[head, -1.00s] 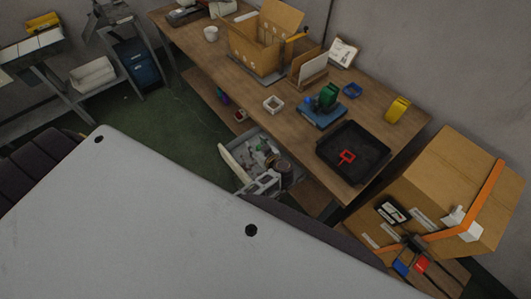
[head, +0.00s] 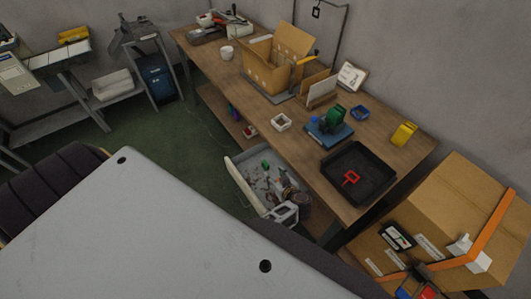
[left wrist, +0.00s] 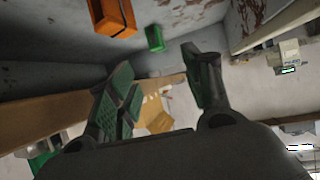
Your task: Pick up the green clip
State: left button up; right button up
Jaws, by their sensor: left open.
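The green clip (head: 265,163) is a small green block inside the grey tray (head: 232,170) below the table's front edge. In the left wrist view the green clip (left wrist: 155,38) lies beyond and between my fingertips, apart from them. My right gripper is not in view.
The wooden table (head: 235,82) carries an open cardboard box (head: 262,72), a blue base with a green part (head: 330,132) and a black tray (head: 372,158). A large taped carton (head: 440,200) stands at the right.

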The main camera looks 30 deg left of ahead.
aim_at(266, 164)
pick_arm(q)
jog(key=shift+x, duration=1.05)
jog(key=shift+w+a+f+b, duration=0.3)
jog(key=shift+a+f+b, duration=0.15)
jog(key=shift+b, duration=0.1)
jog(key=shift+b+x, duration=1.15)
jog(key=shift+x, duration=0.25)
jog(key=shift+b+x, duration=0.7)
jog(key=shift+x, duration=0.2)
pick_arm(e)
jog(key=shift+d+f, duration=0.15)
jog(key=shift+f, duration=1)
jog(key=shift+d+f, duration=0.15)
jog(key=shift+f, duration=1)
pick_arm(q)
jog(key=shift+r, duration=0.1)
jog(key=shift+a, duration=0.15)
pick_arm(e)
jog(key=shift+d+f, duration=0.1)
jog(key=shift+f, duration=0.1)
